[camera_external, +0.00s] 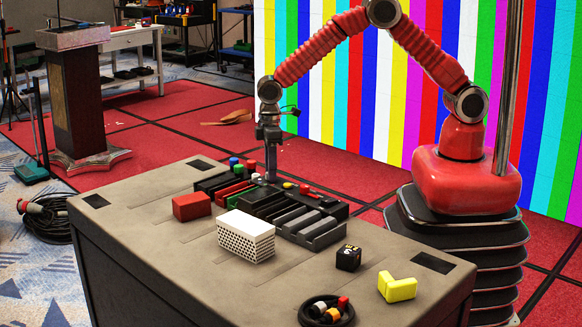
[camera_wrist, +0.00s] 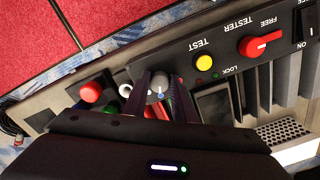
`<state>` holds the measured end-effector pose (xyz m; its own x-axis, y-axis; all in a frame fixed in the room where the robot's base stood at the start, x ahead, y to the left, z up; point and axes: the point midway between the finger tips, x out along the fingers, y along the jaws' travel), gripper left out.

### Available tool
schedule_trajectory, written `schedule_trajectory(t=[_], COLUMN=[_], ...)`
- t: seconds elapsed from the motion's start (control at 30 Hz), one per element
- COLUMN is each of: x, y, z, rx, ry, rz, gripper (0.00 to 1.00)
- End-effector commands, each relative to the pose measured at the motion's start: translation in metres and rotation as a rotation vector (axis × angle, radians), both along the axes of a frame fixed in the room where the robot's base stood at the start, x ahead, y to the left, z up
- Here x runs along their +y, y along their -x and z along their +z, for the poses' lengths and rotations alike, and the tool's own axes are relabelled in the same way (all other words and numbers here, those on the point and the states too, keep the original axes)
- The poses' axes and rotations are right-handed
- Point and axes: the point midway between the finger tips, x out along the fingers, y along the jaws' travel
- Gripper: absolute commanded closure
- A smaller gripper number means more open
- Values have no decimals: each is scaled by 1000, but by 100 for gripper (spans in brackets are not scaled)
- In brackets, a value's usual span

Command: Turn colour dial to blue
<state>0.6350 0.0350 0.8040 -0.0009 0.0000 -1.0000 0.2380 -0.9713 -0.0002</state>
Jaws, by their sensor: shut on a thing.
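The colour dial (camera_wrist: 157,84) is a small grey knob on the black control panel (camera_external: 262,204), with a light mark and a blue spot by its near side. My gripper (camera_wrist: 160,103) is shut on the knob, with a dark finger on each side. In the external view my gripper (camera_external: 270,178) points straight down at the panel and hides the knob. The fingers and wrist housing cover part of the dial's surroundings, so I cannot tell which colour it points to.
Red (camera_wrist: 90,92) and yellow (camera_wrist: 204,62) buttons, a red selector (camera_wrist: 260,44) and a black switch (camera_wrist: 309,22) flank the dial. On the table (camera_external: 150,225) are a red block (camera_external: 192,206), white perforated box (camera_external: 246,238), black cube (camera_external: 348,258) and yellow block (camera_external: 397,288).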

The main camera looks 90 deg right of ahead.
Motion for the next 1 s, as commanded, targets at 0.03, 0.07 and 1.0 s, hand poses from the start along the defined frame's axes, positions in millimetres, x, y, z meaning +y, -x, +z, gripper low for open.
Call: schedule_trajectory(t=[0.03, 0.07, 1.0], x=[0, 0, 0], y=[0, 0, -1], z=[1, 1, 52], rx=[-1, -1, -4], ry=[0, 0, 0], rz=[0, 0, -1], gripper=[75, 73, 57])
